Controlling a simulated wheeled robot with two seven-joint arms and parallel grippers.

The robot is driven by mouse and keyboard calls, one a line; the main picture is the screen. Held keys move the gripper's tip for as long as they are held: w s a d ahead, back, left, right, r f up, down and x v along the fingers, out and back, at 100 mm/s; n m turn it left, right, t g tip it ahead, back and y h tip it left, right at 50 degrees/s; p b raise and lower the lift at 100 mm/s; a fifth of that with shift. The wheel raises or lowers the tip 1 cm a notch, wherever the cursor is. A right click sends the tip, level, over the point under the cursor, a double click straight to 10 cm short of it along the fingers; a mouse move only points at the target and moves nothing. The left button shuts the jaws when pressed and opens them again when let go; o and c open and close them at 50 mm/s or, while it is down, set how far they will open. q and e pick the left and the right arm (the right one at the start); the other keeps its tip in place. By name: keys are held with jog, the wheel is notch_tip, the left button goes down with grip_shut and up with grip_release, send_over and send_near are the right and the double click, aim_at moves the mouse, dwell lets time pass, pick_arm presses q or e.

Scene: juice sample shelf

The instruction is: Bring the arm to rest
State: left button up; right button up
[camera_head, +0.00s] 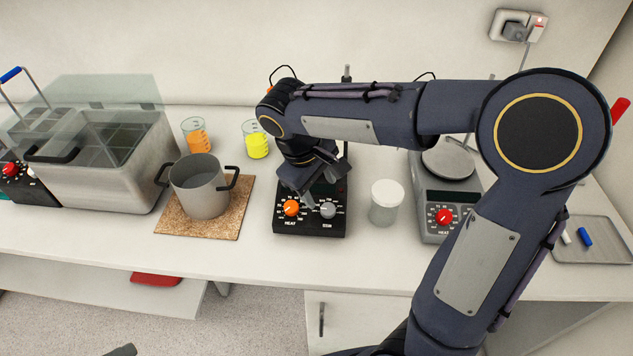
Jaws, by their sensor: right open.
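My right arm (395,112) comes in from the lower right, bends at a large elbow and reaches left across the bench. My right gripper (308,192) points down over the front of a black hotplate stirrer (312,222), near its orange and grey knobs. Its jaws are open and I see nothing between them. I cannot tell whether the fingertips touch the stirrer. The arm hides much of the stirrer's top.
A steel pot (200,190) stands on a cork mat (225,228), left of the stirrer. Beakers of orange (196,138) and yellow liquid (257,143) stand behind. A lidded jar (386,205), a scale (437,215) and a tray (605,252) are right; a water bath (110,180) is left.

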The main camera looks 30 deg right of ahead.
jog(key=s+a+m+t+y, duration=0.1)
jog(key=s+m+t+y, duration=0.4)
jog(key=s, duration=1.2)
jog(key=shift+a+f+m+y, duration=0.15)
jog(key=shift+a+m+y, duration=0.25)
jog(key=shift+m+y, duration=0.45)
